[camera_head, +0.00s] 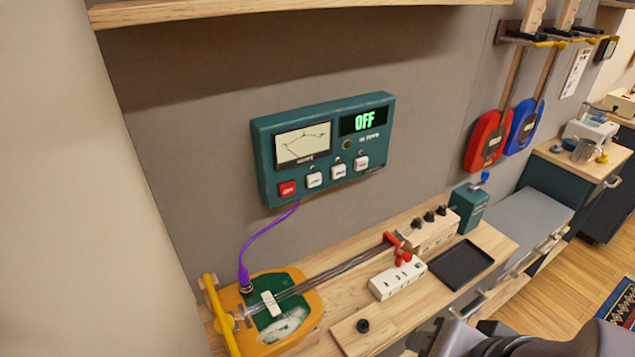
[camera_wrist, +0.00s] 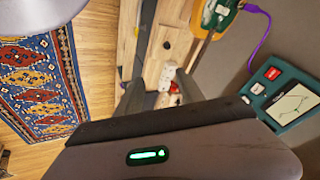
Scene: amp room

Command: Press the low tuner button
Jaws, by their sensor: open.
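The tuner (camera_head: 325,150) is a teal box on the grey wall, with a needle meter (camera_head: 303,143) and a display (camera_head: 364,121) reading OFF in green. Along its lower edge are a red button (camera_head: 287,188) and three white buttons, at left (camera_head: 313,180), middle (camera_head: 338,172) and right (camera_head: 361,163). The labels are too small for me to tell which is low. The tuner's red button also shows in the wrist view (camera_wrist: 272,73). My gripper (camera_wrist: 160,92) is open and empty, apart from the tuner, low over the bench side.
A purple cable (camera_head: 262,240) runs from the tuner to a yellow and green guitar (camera_head: 270,308) on the wooden bench. A white switch box (camera_head: 398,279), black tray (camera_head: 460,264) and teal box (camera_head: 468,208) stand to the right. A shelf (camera_head: 250,10) overhangs above.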

